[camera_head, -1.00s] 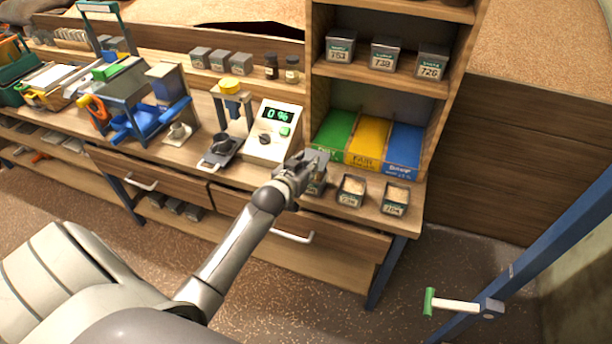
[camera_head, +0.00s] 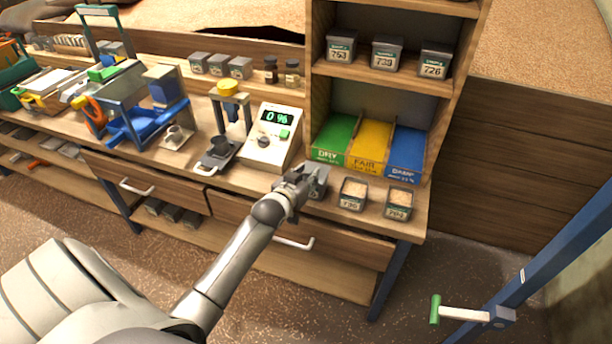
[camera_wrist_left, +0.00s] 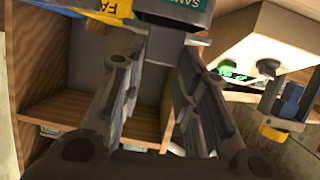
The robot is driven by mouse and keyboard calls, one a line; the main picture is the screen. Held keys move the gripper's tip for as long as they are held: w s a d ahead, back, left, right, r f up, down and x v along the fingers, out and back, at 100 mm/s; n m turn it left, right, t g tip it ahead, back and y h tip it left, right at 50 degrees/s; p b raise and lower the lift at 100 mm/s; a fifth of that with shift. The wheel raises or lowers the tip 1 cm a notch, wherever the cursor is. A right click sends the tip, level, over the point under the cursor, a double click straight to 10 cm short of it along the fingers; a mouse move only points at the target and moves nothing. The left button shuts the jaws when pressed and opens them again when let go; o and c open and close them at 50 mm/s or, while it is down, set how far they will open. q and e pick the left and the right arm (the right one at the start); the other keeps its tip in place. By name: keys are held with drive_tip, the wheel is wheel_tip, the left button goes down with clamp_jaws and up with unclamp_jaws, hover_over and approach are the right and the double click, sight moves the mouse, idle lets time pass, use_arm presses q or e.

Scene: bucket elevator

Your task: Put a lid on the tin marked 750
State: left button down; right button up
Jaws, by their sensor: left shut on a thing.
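My left gripper (camera_head: 302,180) is over the front of the bench, at the leftmost of three small grey tins in a row. It is shut on a grey lid (camera_wrist_left: 162,45), which sits at the top of that tin (camera_head: 319,188); the tin's teal label (camera_wrist_left: 180,6) shows upside down in the left wrist view. The gripper hides most of this tin and its number. The middle tin (camera_head: 350,205) and the right tin (camera_head: 397,213) stand open with pale grain inside; their numbers are too small to read surely. My right gripper is not in view.
Behind the tins are green (camera_head: 334,137), yellow (camera_head: 370,145) and blue (camera_head: 406,152) bins. A meter (camera_head: 270,143) reading 0 % stands left of the gripper. Lidded tins (camera_head: 388,55) stand on the shelf above. A blue post (camera_head: 560,255) with a green-handled crank is at right.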

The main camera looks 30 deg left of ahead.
use_arm(q)
drive_tip(key=c, duration=1.1)
unclamp_jaws()
drive_tip(key=shift+f, duration=0.1)
drive_tip(key=r+p+v, duration=0.1)
drive_tip(key=p+v, duration=0.9)
drive_tip(key=v, duration=0.2)
drive_tip(key=shift+r, duration=0.1)
